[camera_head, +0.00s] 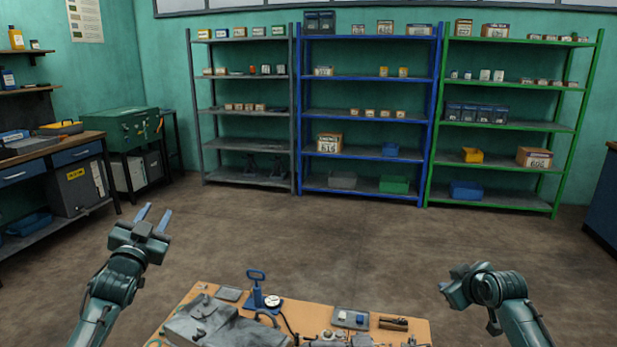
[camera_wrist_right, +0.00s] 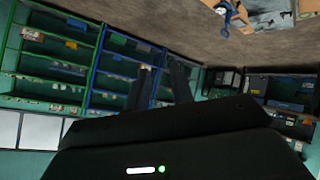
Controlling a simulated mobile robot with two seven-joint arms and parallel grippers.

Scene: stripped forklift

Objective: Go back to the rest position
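My left gripper (camera_head: 154,216) is at the left in the head view, raised over the floor left of the workbench. Its two fingers point up and stand apart with nothing between them. Neither gripper touches anything.
A wooden workbench (camera_head: 415,330) in front holds a grey part (camera_head: 215,325), a blue device with a gauge (camera_head: 262,295) and a grey tray (camera_head: 350,318). Grey (camera_head: 246,144), blue (camera_head: 365,114) and green (camera_head: 500,125) shelves line the back wall. The floor between is clear.

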